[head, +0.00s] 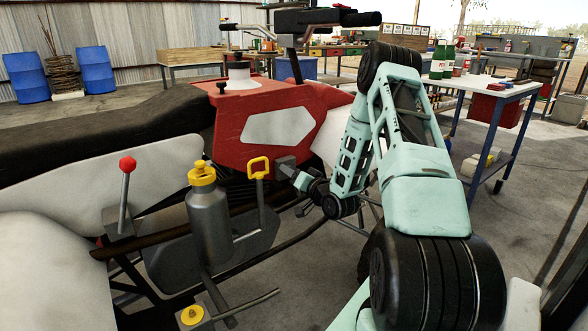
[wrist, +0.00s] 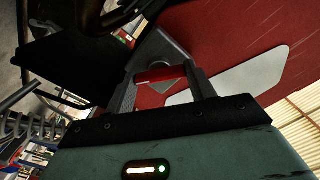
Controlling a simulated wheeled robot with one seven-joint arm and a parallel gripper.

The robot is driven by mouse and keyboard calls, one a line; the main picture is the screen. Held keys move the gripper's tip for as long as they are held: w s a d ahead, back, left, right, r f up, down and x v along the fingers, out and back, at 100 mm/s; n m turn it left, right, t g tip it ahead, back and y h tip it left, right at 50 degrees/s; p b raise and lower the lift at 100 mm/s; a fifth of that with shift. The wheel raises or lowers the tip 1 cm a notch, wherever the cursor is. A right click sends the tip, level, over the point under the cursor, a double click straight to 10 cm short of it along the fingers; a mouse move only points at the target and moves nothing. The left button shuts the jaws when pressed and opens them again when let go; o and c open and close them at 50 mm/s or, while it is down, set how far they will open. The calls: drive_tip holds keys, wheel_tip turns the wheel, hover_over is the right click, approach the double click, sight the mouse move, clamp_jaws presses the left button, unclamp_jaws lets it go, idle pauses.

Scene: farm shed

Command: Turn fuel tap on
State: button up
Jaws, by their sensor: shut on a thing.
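The fuel tap (wrist: 155,75) shows in the wrist view as a short red lever on a dark grey body, set against the red tank side. My gripper (wrist: 161,80) is shut on the red lever, with one finger at each end of it. In the head view, my gripper (head: 291,171) reaches the lower right edge of the red tank (head: 250,95). There the grey tap body (head: 283,160) shows in part, and the lever is hidden by my gripper.
A yellow-handled dipstick (head: 258,167), a grey bottle with yellow cap (head: 208,220) and a red-knobbed lever (head: 125,185) stand left of my gripper. A workbench with bottles (head: 485,85) is at right. Blue barrels (head: 95,70) stand at the far left.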

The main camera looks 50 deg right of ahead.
drive_tip(key=m+p, duration=0.6)
drive_tip(key=m, duration=0.4)
drive_tip(key=shift+s+f+m, duration=0.1)
drive_tip(key=shift+m, duration=0.5)
drive_tip(key=o, duration=1)
drive_tip(key=p+v, duration=0.2)
drive_tip(key=v, duration=1.5)
drive_tip(key=shift+s, duration=0.2)
drive_tip(key=shift+d, duration=0.1)
